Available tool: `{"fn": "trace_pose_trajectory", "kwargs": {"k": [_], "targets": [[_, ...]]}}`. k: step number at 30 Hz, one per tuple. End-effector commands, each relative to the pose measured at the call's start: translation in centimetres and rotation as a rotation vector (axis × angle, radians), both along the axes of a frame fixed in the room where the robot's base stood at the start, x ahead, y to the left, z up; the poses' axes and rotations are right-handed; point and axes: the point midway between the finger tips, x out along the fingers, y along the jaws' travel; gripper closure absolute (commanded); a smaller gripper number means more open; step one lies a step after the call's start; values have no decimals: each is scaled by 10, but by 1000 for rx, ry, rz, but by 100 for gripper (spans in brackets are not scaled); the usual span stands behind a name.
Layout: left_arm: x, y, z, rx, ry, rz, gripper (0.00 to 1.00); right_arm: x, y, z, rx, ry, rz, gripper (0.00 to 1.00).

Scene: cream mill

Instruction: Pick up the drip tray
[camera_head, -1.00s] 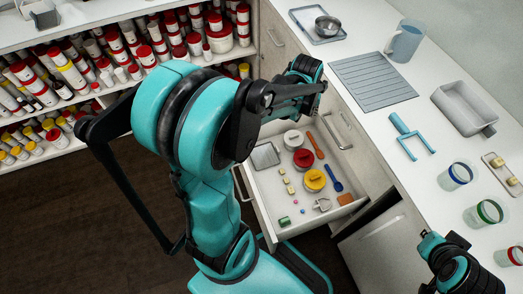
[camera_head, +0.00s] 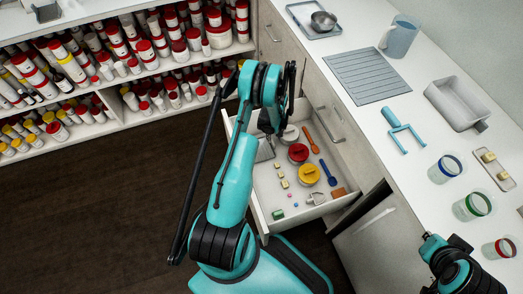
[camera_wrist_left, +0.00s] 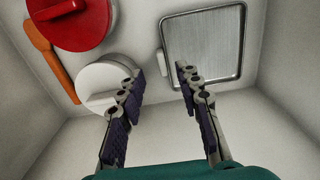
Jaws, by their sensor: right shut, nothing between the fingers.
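The drip tray looks to be the square metal tray (camera_wrist_left: 204,45) with a raised rim, lying flat in the open drawer. In the head view the tray (camera_head: 265,151) is partly hidden by my left arm, at the drawer's left side. My left gripper (camera_wrist_left: 158,72) is open and empty, pointing down into the drawer. In the left wrist view its right finger overlaps the tray's lower left edge and its left finger overlaps a white lid; contact cannot be told. My right gripper (camera_head: 440,259) is shut and empty at the counter's front edge.
The open drawer (camera_head: 262,212) also holds a red lid (camera_head: 298,153), a yellow lid (camera_head: 309,174), an orange spoon, a blue spoon and small blocks. Its walls stand close around the tray. Jars, a jug and a grey bin (camera_head: 457,104) stand on the counter.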

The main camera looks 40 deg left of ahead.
Motion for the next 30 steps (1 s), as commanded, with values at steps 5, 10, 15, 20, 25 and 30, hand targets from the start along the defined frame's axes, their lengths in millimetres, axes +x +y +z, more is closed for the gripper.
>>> {"fn": "trace_pose_trajectory", "kwargs": {"k": [5, 10, 15, 20, 25, 30], "targets": [[1, 3, -19, 1, 0, 0, 66, 0, 0, -12, 0, 0, 0, 100], [2, 7, -47, 0, -1, -2, 66, 0, 0, -28, 0, 0, 0, 100], [2, 7, -56, 0, -1, -2, 66, 0, 0, -31, 0, 0, 0, 100], [2, 7, -54, 0, -1, -2, 71, 0, 0, -29, 0, 0, 0, 100], [2, 7, -54, 0, -1, -2, 100, 0, 0, -29, 0, 0, 0, 100], [2, 7, -54, 0, -1, -2, 100, 0, 0, -29, 0, 0, 0, 100]]}}
